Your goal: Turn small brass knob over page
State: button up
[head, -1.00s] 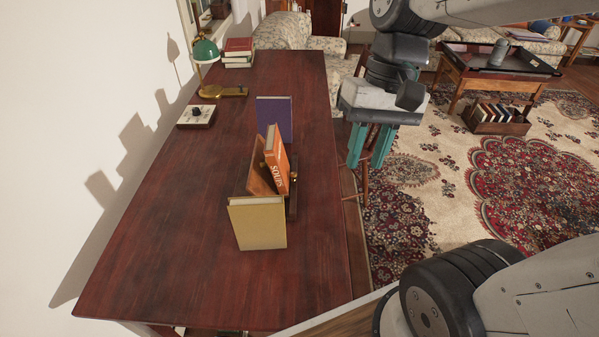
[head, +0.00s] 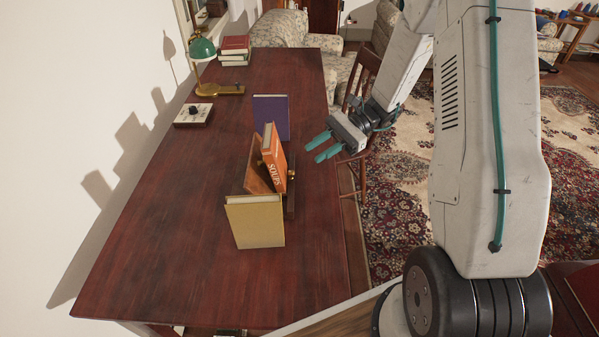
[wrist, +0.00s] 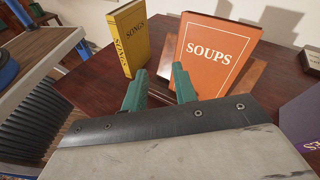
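An orange book titled SOUPS (head: 274,160) leans on a wooden book stand (head: 254,178) on the dark red desk. The book also shows in the wrist view (wrist: 213,58), facing me. A small brass knob (head: 291,174) shows at the stand's right side in the head view. I cannot make the knob out in the wrist view. My gripper (head: 313,152) is open and empty, its two teal fingers apart. It hangs to the right of the stand, pointing left toward the book. Its fingers also show in the wrist view (wrist: 158,70), below and left of the book.
A yellow book (head: 254,222) stands nearer and a purple book (head: 271,117) farther, on either side of the stand. The desk's near left is clear. A chair (head: 364,80) stands at the desk's right.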

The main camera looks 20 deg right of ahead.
aim_at(291, 175)
jog(key=w+d+f+m+t+y, duration=0.1)
jog(key=f+m, duration=0.1)
jog(key=f, duration=0.1)
jog(key=w+d+f+m+t+y, duration=0.1)
jog(key=f+t, duration=0.1)
jog(key=f, duration=0.2)
jog(key=w+d+f+m+t+y, duration=0.1)
jog(key=f+m, duration=0.1)
jog(key=f, duration=0.2)
jog(key=shift+w+d+m+t, duration=0.25)
jog(key=shift+d+m+t, duration=0.05)
jog(key=shift+d, duration=0.1)
jog(key=a, duration=0.5)
jog(key=w+a, duration=0.1)
jog(key=a, duration=0.1)
jog(key=shift+a, duration=0.3)
grip_shut()
